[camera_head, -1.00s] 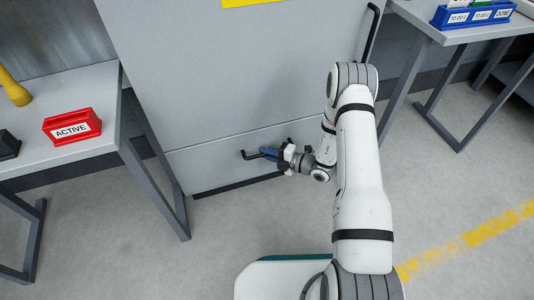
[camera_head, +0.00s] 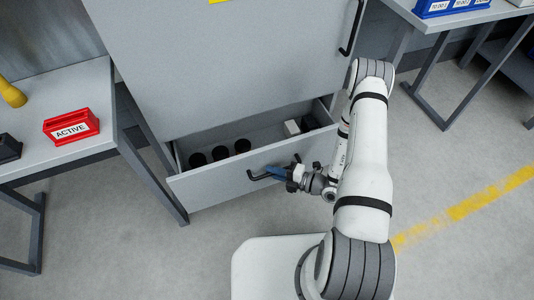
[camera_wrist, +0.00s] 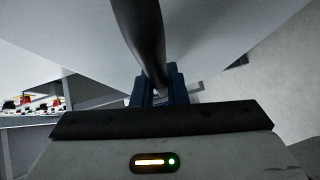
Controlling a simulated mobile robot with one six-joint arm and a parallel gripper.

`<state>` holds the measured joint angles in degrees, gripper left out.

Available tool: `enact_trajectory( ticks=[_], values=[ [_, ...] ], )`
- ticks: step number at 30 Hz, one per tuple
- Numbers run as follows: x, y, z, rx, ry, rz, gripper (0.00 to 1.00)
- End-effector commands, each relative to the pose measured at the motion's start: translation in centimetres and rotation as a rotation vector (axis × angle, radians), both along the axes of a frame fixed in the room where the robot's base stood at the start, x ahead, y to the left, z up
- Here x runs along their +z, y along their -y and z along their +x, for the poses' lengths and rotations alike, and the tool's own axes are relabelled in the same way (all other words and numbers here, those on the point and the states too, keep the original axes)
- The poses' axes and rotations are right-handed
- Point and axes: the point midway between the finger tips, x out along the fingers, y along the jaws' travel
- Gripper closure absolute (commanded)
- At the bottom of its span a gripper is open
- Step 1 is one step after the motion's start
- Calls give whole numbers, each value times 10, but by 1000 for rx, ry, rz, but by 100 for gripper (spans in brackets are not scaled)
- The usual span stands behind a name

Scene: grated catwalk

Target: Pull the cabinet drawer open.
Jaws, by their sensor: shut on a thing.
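The grey cabinet (camera_head: 230,65) stands ahead of me. Its bottom drawer (camera_head: 215,189) is pulled partly out, and its inside shows. The drawer has a black bar handle (camera_head: 256,177) on its front. My gripper (camera_head: 275,172) is shut on the handle. In the wrist view the dark handle bar (camera_wrist: 145,40) runs down between the blue fingers of my gripper (camera_wrist: 162,86). Several black round items (camera_head: 220,153) stand in the left part of the drawer. A white box (camera_head: 291,127) and a dark item lie at its right. The drawer's far depth is hidden under the cabinet door.
A grey table (camera_head: 85,90) on the left holds a red bin labelled ACTIVE (camera_head: 71,127) and a yellow object (camera_head: 12,94). Another table (camera_head: 450,20) with a blue bin (camera_head: 450,7) stands at the right. The floor right of my arm is clear, with a yellow line (camera_head: 470,207).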

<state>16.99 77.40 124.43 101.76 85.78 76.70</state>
Motion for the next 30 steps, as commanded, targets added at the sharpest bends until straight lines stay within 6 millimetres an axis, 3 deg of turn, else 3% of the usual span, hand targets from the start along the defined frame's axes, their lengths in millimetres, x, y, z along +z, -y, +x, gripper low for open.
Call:
enact_trajectory(
  ticks=[3,10,26,27,30],
  values=[
    [1,8,-23,-4,-5,3,100],
    [0,17,-51,-2,-2,0,100],
    [0,20,-61,0,2,-1,100],
    [0,20,-61,0,2,-1,87],
    [0,20,-60,0,2,-1,78]
  ],
)
